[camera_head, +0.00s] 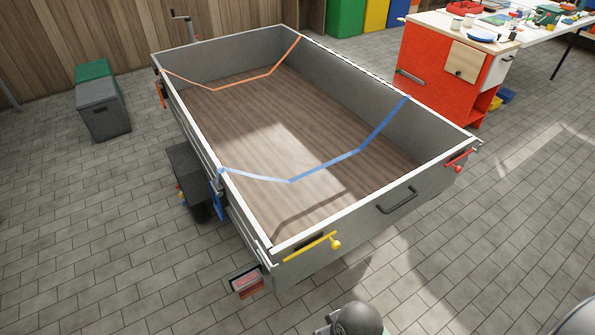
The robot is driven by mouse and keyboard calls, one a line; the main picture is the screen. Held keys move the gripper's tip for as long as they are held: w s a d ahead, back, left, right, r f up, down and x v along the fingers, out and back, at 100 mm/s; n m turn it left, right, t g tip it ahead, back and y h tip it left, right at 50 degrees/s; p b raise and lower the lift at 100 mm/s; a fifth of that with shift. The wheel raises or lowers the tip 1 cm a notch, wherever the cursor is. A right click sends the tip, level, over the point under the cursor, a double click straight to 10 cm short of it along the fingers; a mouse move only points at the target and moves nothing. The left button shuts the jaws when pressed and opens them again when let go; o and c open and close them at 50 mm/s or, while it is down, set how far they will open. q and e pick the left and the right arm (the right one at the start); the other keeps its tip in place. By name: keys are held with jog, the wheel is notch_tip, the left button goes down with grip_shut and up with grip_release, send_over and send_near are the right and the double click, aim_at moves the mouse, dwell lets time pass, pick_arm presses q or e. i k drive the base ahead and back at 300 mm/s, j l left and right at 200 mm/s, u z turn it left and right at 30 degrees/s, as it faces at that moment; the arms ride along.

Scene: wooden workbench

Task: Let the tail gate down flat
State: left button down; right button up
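The tail gate (365,222) is the grey panel at the near end of an open trailer. It stands upright, flush with the side walls. A dark bar handle (397,201) is on its outer face, right of the middle. A yellow latch lever (311,247) sits at its left end, and a red latch lever (459,159) at its right end. Whether either latch is engaged is hard to tell. Neither gripper can be made out; only rounded dark parts, likely of my arms, show at the bottom edge.
The trailer bed (265,130) is empty, with a blue strap (325,167) and an orange strap (245,82) across it. A red workbench cabinet (425,85) stands at right, grey and green boxes (102,108) at left. The paved floor (475,245) behind the gate looks clear.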

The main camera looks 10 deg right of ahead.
aim_at(357, 223)
jog(key=i+z, duration=0.1)
jog(key=z, duration=0.35)
jog(key=i+j+z, duration=0.1)
jog(key=z, duration=0.35)
jog(key=j+z, duration=0.1)
jog(key=z, duration=0.35)
jog(key=i, duration=0.05)
